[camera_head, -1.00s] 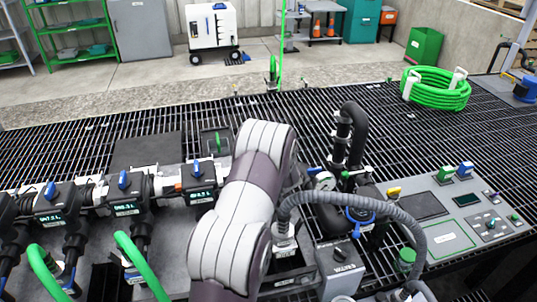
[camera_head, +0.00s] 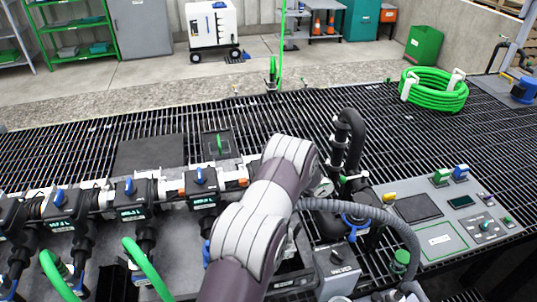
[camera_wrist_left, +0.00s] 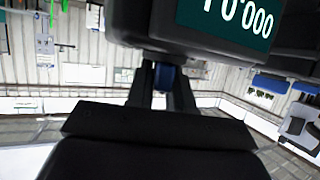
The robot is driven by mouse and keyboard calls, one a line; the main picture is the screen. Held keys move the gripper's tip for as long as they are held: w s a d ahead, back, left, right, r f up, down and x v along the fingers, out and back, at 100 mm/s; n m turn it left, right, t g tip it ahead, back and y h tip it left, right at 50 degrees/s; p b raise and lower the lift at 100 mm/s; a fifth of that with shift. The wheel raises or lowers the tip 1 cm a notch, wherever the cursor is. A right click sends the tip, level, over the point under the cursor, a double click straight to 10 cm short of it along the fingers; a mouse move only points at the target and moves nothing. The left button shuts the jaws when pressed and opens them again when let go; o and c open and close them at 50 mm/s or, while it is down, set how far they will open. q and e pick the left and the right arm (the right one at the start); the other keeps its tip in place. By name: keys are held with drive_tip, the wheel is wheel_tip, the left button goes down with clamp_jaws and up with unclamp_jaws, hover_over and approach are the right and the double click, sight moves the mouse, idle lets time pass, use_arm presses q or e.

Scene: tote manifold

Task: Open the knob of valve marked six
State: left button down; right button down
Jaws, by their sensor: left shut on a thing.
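Several black valve units with small displays and blue knobs stand in a row in the head view, among them a left one (camera_head: 61,222), a middle one (camera_head: 132,213) and a right one (camera_head: 202,202). Their markings are too small to read surely. My arm rises at the centre and hides what lies behind it; no gripper shows there. In the left wrist view my left gripper (camera_wrist_left: 164,84) is shut on a blue knob (camera_wrist_left: 165,77), just below a black housing (camera_wrist_left: 185,38) with a lit teal display (camera_wrist_left: 235,18). My right gripper is not in view.
Green hoses (camera_head: 147,270) rise in front of the valves. A grey corrugated hose (camera_head: 375,213) and black pipe (camera_head: 356,135) stand right of my arm. A control panel (camera_head: 440,242) lies at right. The grating (camera_head: 290,112) behind is mostly clear.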

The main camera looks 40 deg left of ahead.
use_arm(q)
drive_tip(key=shift+w+n+g, duration=0.1)
drive_tip(key=shift+n+g, duration=0.8)
drive_tip(key=shift+g, duration=0.1)
drive_tip(key=shift+n+g+y+b, duration=0.35)
drive_tip(key=shift+n+g, duration=0.15)
drive_tip(key=shift+g, duration=0.1)
drive_tip(key=n+g+b, duration=0.4)
drive_tip(key=g+b, duration=0.1)
drive_tip(key=b, duration=0.2)
drive_tip(key=shift+a+n, duration=0.1)
drive_tip(key=shift+n, duration=0.2)
drive_tip(key=shift+r+n+g+h+b, duration=0.15)
drive_tip(key=shift+n+g+h+b, duration=0.2)
drive_tip(key=shift+h+b, duration=0.35)
drive_tip(key=c, duration=1.1)
unclamp_jaws()
